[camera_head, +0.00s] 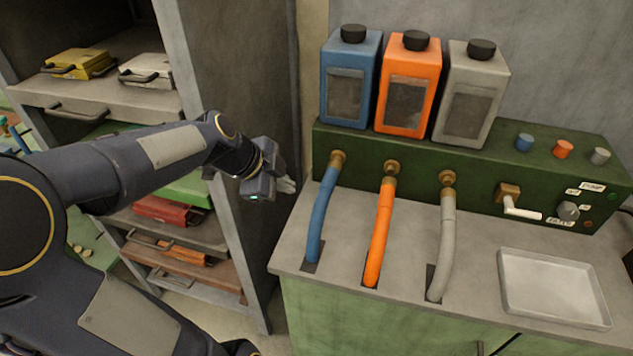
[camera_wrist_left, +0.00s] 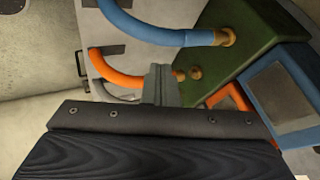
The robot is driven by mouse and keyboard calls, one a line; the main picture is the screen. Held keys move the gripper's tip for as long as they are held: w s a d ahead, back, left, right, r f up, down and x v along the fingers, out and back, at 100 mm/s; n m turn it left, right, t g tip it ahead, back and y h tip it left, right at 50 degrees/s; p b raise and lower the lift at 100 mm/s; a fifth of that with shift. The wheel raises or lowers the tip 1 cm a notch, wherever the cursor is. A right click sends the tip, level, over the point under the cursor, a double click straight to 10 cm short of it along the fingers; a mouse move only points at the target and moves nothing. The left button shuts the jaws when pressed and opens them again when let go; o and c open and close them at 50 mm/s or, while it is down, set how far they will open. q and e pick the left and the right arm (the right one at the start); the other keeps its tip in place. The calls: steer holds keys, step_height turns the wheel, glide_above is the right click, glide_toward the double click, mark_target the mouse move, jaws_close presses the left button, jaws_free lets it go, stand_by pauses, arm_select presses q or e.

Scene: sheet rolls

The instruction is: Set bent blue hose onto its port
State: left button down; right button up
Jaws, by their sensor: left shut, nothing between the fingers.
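The blue hose (camera_head: 321,217) rises in a bend from a slot in the grey worktop. Its upper end meets the leftmost brass port (camera_head: 338,157) on the green box. In the left wrist view the blue hose (camera_wrist_left: 150,30) runs up to the same brass port (camera_wrist_left: 227,37), and its end appears to be against it. My left gripper (camera_head: 288,186) is to the left of the blue hose, apart from it. Its fingers are shut and empty, and they show in the left wrist view (camera_wrist_left: 158,85). My right gripper is in neither view.
An orange hose (camera_head: 380,235) and a grey hose (camera_head: 445,245) stand to the right at their own ports. Blue, orange and grey bottles (camera_head: 349,95) stand on the green box (camera_head: 480,185). An empty tray (camera_head: 553,287) lies at right. Shelves (camera_head: 120,95) with cases stand at left.

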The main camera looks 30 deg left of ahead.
mark_target(321, 191)
arm_select(q)
steer(key=p+x, duration=0.1)
steer(key=x, duration=0.8)
steer(key=shift+w+f+p, duration=0.15)
steer(key=shift+f+p, duration=0.05)
steer(key=shift+p, duration=0.15)
steer(key=w+p, duration=0.2)
steer(key=w, duration=0.1)
steer(key=shift+w+a+f, duration=0.15)
steer(key=shift+a, duration=0.15)
steer(key=shift+w+a+f, duration=0.1)
steer(key=shift+w+a, duration=0.05)
steer(key=shift+w, duration=0.35)
